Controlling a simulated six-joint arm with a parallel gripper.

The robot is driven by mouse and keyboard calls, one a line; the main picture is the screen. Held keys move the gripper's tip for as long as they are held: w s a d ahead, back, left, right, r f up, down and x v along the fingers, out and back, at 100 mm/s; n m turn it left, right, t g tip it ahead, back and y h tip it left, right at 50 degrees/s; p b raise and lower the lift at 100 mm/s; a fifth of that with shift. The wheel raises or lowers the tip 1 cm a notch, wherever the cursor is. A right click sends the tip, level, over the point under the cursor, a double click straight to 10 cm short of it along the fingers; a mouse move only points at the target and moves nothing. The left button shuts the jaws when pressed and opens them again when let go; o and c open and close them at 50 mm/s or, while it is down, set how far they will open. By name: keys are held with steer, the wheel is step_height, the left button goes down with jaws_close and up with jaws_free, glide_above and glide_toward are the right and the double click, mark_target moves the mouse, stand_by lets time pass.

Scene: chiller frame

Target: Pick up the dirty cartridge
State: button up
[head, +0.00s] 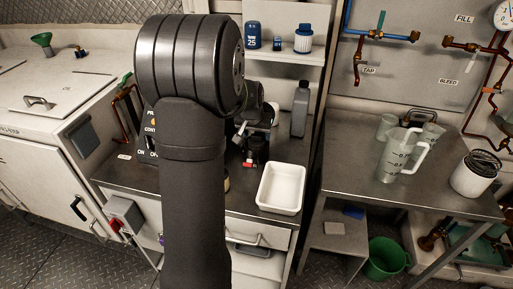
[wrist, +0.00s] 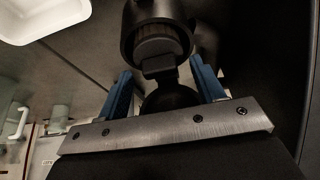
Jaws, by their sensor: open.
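In the wrist view, my gripper (wrist: 161,76) has its two blue fingers apart. A dark round part with a ribbed collar and a small block (wrist: 158,50) lies in line with the gap between the fingers. I cannot tell whether it is the dirty cartridge or its holder, or whether the fingers touch it. In the head view, my arm hides much of the bench. A dark fitting with a red spot (head: 256,150) shows just right of my arm, near the wall. No cartridge is clearly recognisable as dirty.
A white empty tray (head: 281,188) stands on the bench right of my arm; its corner shows in the wrist view (wrist: 44,18). A grey bottle (head: 300,110) stands behind it. A shelf above holds a blue-and-white container (head: 303,39). A jug (head: 401,158) stands on the right table.

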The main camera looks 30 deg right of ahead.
jaws_close()
steer(key=shift+r, duration=0.15)
